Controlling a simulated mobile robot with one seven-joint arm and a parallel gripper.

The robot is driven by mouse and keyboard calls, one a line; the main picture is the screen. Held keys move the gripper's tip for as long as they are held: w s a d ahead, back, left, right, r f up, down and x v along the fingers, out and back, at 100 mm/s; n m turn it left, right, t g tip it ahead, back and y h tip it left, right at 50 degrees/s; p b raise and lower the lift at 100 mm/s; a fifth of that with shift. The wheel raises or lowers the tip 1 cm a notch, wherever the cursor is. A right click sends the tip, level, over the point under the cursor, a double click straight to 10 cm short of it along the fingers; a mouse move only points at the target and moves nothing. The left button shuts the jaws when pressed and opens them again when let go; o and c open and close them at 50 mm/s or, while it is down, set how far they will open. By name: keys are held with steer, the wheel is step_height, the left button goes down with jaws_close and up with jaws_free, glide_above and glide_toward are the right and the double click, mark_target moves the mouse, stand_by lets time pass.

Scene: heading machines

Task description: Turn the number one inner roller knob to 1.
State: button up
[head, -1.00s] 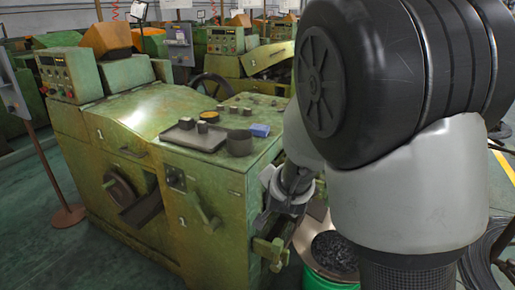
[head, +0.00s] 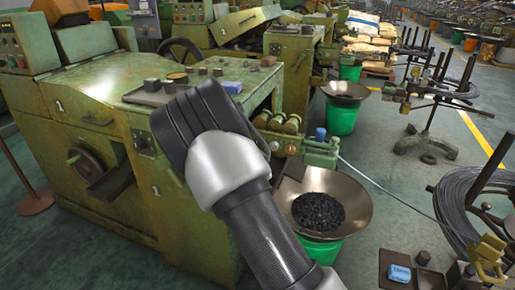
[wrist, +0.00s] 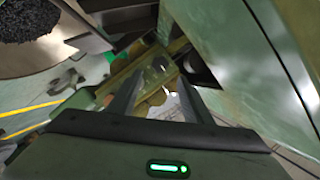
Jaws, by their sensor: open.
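The green machine (head: 85,105) carries a roller unit with several rounded brass-coloured parts (head: 277,121) on its right side. I cannot tell which of these is the number one inner roller knob. In the wrist view, my gripper (wrist: 160,88) is open, its two dark fingers pointing at a yellow-green bar (wrist: 128,85) on the machine. Small tan rounded parts (wrist: 156,99) show between the fingers, with no visible contact. In the head view, my arm covers part of the machine's right side, and my gripper is hidden.
A wide pan (head: 354,195) of dark pieces stands on a green bucket just right of the roller unit. A wire coil (head: 462,205) on a stand is at the right. A handwheel (head: 180,53) stands behind the machine top.

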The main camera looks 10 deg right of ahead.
mark_target(258, 143)
steer(key=b+x, duration=0.1)
steer(key=x, duration=0.6)
steer(key=shift+w+d, duration=0.1)
steer(key=shift+w, duration=0.15)
steer(key=c, duration=1.1)
steer(key=shift+o, duration=0.2)
steer(key=shift+n+g, duration=0.3)
steer(key=shift+n, duration=0.3)
steer(key=o, duration=1.1)
steer(key=shift+c, duration=0.2)
steer(key=p+v, duration=0.3)
steer(key=v, duration=1.4)
steer(key=shift+s+a, duration=0.25)
steer(key=shift+a, duration=0.1)
